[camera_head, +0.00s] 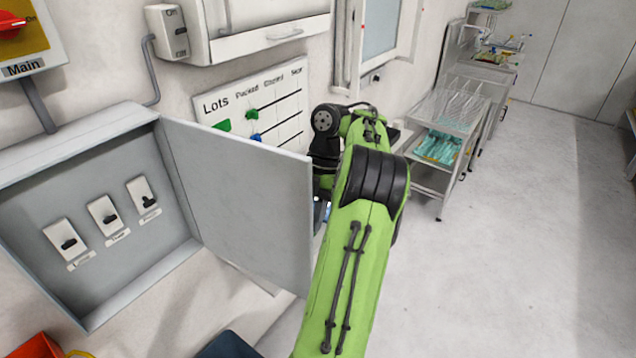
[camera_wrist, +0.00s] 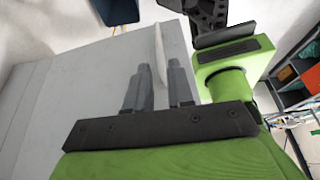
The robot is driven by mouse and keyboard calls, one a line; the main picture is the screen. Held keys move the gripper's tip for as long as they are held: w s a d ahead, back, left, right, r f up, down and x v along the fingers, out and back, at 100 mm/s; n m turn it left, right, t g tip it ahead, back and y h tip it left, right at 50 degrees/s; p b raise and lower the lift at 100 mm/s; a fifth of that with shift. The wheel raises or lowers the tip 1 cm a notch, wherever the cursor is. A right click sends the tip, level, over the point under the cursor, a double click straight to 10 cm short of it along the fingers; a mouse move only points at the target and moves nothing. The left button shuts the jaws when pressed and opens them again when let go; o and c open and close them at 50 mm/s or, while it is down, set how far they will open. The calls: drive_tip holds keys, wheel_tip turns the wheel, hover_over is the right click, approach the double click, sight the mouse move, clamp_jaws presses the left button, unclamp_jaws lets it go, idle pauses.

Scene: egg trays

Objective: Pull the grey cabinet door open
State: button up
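The grey cabinet (camera_head: 70,160) is on the wall at the left in the head view. Its grey door (camera_head: 240,200) stands swung well open, hinged at the cabinet's right side. In the wrist view the door's face (camera_wrist: 80,85) fills the left and middle, with a pale upright handle (camera_wrist: 159,45) on it. My gripper (camera_wrist: 158,68) has its two grey fingers apart, one on either side of the handle, with gaps that seem to show between. In the head view my gripper is hidden behind the door and my green arm.
Three switches (camera_head: 103,213) sit inside the cabinet. A Lots board (camera_head: 262,110) hangs on the wall behind the door. A wire cart (camera_head: 445,140) stands further back. The floor to the right is clear. A red bin (camera_head: 35,346) is at bottom left.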

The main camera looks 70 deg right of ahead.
drive_tip(key=v, duration=0.6)
drive_tip(key=shift+r, duration=0.15)
drive_tip(key=shift+s+d, duration=0.1)
idle(0.4)
